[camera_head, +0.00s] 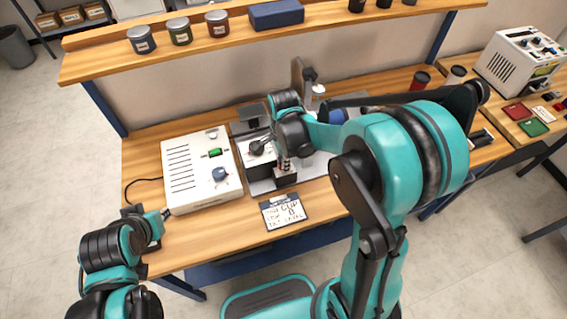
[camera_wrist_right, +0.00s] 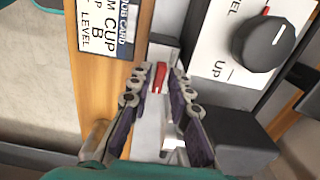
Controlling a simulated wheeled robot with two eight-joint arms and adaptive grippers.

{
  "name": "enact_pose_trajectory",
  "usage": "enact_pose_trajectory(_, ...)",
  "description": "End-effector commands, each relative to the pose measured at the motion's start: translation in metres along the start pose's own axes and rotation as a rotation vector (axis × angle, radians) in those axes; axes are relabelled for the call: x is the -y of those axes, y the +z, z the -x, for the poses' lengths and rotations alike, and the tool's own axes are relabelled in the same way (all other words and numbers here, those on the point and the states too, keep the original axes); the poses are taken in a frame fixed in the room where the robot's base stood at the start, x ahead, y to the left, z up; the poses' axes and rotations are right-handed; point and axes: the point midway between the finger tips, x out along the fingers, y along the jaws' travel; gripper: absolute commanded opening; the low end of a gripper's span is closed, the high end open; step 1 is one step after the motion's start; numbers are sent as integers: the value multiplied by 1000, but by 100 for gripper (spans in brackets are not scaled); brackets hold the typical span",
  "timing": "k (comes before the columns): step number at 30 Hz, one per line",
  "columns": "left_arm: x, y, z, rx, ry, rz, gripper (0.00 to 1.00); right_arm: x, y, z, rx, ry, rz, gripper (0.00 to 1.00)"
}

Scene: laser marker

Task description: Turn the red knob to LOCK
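The red knob (camera_wrist_right: 157,80) shows in the right wrist view as a narrow red piece on a light grey part. My right gripper (camera_wrist_right: 159,84) is over it, with one finger on each side and a small gap visible, so it looks partly open. I cannot tell whether a fingertip touches the knob. No LOCK label is readable. In the head view my right gripper (camera_head: 284,164) points down at the front of the grey marker machine (camera_head: 262,187), and the knob is mostly hidden there. My left gripper (camera_head: 157,219) is beside the table's left front; its opening is unclear.
A black dial (camera_wrist_right: 263,43) marked LEVEL and UP is close to the right gripper. A job card (camera_head: 284,211) lies in front of the machine. A white control box (camera_head: 190,180) stands left. A shelf (camera_head: 340,22) with cans runs behind.

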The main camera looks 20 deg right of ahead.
Motion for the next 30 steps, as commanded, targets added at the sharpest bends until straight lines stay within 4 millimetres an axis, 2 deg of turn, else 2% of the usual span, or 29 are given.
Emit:
enact_pose_trajectory(5,0,0,0,0,0,0,21,0,0,0,0,0,0,19)
enact_pose_trajectory(7,0,0,0,0,0,0,21,0,0,0,0,0,0,3)
enact_pose_trajectory(8,0,0,0,0,0,0,21,0,0,0,0,0,0,0)
enact_pose_trajectory(20,0,0,0,0,0,0,21,0,0,1,0,0,30,0)
enact_pose_trajectory(30,0,0,1,0,0,0,21,-1,0,1,0,-1,234,0)
